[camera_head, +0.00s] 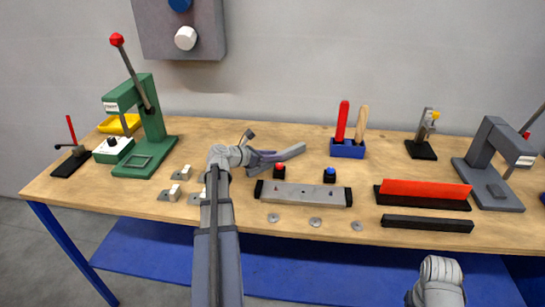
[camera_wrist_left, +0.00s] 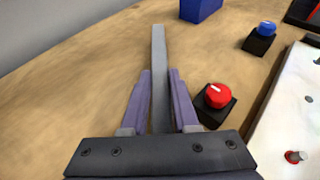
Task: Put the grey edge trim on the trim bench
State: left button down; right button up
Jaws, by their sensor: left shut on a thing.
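My left gripper (camera_head: 268,157) is above the wooden bench, left of its middle. Its purple fingers are shut on the grey edge trim (camera_head: 291,152), a slim straight bar that reaches out to the right. In the left wrist view the trim (camera_wrist_left: 159,55) lies between the fingers (camera_wrist_left: 160,75) and points forward past their tips. I cannot tell whether it touches the bench top. The wooden bench (camera_head: 250,130) may be the trim bench; no label shows. My right arm shows at the bottom right, but its gripper is out of frame.
A red knob (camera_head: 279,171) and a blue knob (camera_head: 329,175) stand beside a light plate with black ends (camera_head: 303,194). A blue tool holder (camera_head: 347,149) stands behind. A green press (camera_head: 145,130) is at left, a red strip (camera_head: 425,188) at right.

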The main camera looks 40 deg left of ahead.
pick_arm(q)
jog(key=c, duration=0.7)
grip_release()
jog(key=shift+f, duration=0.1)
jog(key=shift+s+r+p, duration=0.1)
jog(key=shift+r+p, duration=0.2)
jog(key=shift+p, duration=0.05)
jog(key=p+v, duration=0.4)
jog(key=v, duration=0.6)
jog(key=shift+s+a, duration=0.1)
jog(key=shift+s, duration=0.2)
jog(key=shift+s+a+r, duration=0.15)
jog(key=shift+s, duration=0.4)
